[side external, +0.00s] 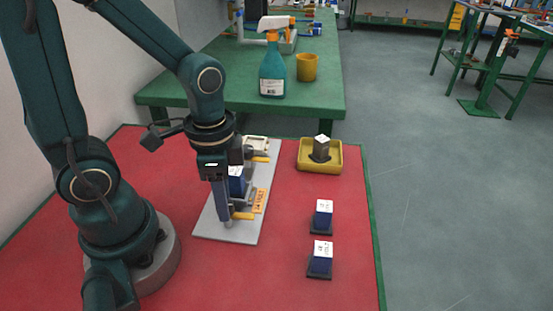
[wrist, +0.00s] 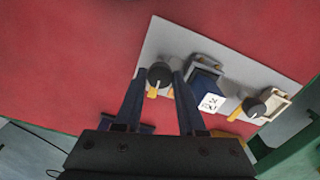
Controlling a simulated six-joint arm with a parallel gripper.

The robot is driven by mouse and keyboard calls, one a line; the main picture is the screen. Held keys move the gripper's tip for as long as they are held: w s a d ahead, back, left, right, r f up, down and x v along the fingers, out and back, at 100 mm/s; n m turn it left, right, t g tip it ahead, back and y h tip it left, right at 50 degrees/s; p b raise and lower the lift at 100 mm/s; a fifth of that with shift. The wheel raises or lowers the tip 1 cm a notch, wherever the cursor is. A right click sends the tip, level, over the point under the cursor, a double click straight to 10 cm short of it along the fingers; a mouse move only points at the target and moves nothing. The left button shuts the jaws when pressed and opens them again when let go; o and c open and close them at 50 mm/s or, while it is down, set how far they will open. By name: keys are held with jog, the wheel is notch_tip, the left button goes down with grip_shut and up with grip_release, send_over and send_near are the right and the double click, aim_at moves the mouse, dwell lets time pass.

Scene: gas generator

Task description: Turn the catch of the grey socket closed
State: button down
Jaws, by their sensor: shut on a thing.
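The grey socket (wrist: 206,62) is on a light grey plate (side external: 215,226), with a dark blue block (wrist: 205,84) with a white label in it; the block also shows partly in the side view (side external: 237,186). The socket's catch (wrist: 159,73) is a dark round knob with a yellow lever; the lever shows at the plate's near end in the side view (side external: 243,216). My gripper (wrist: 165,76) points down, its fingers on either side of the knob and shut on it. The fingers hide part of the catch, and its exact angle is hard to tell.
A cream socket (side external: 256,142) with its own yellow-levered catch (wrist: 254,107) is at the plate's far end. A yellow tray (side external: 333,166) holds a grey block (side external: 321,149). Two blue blocks (side external: 322,219) (side external: 321,262) stand right of the plate. Red mat between is clear.

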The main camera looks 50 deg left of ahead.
jog(key=n, duration=0.3)
jog(key=shift+n, duration=0.4)
jog(key=n, duration=0.4)
jog(key=shift+n, duration=0.3)
jog(key=n, duration=0.4)
jog(key=shift+n, duration=2.2)
jog(key=c, duration=0.5)
grip_release()
